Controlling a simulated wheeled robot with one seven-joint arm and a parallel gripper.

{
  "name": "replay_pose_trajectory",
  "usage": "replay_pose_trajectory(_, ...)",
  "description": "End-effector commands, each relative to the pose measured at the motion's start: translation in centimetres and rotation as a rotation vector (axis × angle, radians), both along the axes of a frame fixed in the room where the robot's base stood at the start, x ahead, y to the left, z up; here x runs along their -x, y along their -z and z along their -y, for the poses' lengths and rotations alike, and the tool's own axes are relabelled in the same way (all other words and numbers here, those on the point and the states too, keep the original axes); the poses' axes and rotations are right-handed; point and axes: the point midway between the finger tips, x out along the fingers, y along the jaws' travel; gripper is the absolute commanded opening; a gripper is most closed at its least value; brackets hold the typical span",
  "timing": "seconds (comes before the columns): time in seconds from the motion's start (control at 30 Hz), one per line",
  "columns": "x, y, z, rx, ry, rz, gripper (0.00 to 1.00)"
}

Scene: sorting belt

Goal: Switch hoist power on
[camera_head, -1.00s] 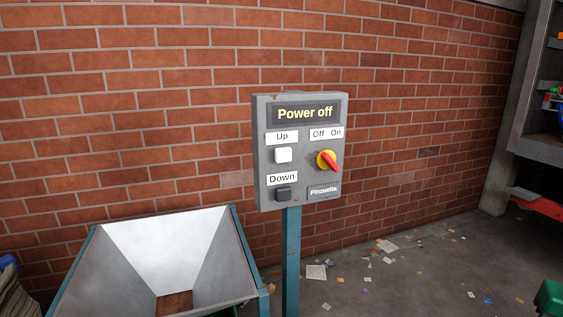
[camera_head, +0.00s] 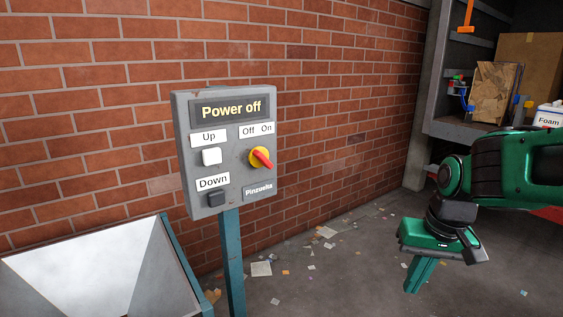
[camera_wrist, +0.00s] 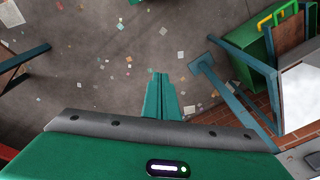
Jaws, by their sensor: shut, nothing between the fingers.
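A grey control box (camera_head: 226,150) stands on a teal post (camera_head: 232,262) in front of a brick wall. Its display (camera_head: 231,107) reads "Power off". A red rotary knob on a yellow disc (camera_head: 261,159) sits under the "Off" and "On" labels, its red handle slanting from upper left to lower right. A white button (camera_head: 211,157) is by "Up" and a dark button (camera_head: 216,198) by "Down". My gripper (camera_head: 413,288) hangs down to the right of the box, well apart from it. Its green fingers are together and empty, as the wrist view (camera_wrist: 162,100) also shows.
A metal hopper (camera_head: 90,270) stands at the lower left, beside the post. A shelf (camera_head: 480,132) with a wooden board, a carton and a "Foam" box is at the upper right. Paper scraps (camera_head: 262,269) litter the floor. The space between the box and my gripper is clear.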

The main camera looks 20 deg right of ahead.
Motion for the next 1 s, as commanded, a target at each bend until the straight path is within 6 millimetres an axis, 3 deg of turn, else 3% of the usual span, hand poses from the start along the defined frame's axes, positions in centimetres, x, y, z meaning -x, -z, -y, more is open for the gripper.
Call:
replay_pose_trajectory(0.03, -3.2, -0.1, -0.4, -0.011, -0.036, 0.067, 0.00)
replay_pose_trajectory(0.2, -15.5, -2.8, -3.5, -0.114, -0.144, 0.397, 0.00)
replay_pose_trajectory(0.3, -21.7, -5.7, -5.9, -0.214, -0.173, 0.596, 0.00)
replay_pose_trajectory(0.43, -27.5, -10.3, -8.2, -0.363, -0.170, 0.827, 0.00)
replay_pose_trajectory(0.53, -30.2, -13.6, -8.9, -0.466, -0.146, 0.960, 0.00)
replay_pose_trajectory(0.7, -32.1, -17.0, -9.2, -0.577, -0.110, 1.087, 0.00)
replay_pose_trajectory(1.0, -32.4, -17.9, -9.0, -0.601, -0.099, 1.116, 0.00)
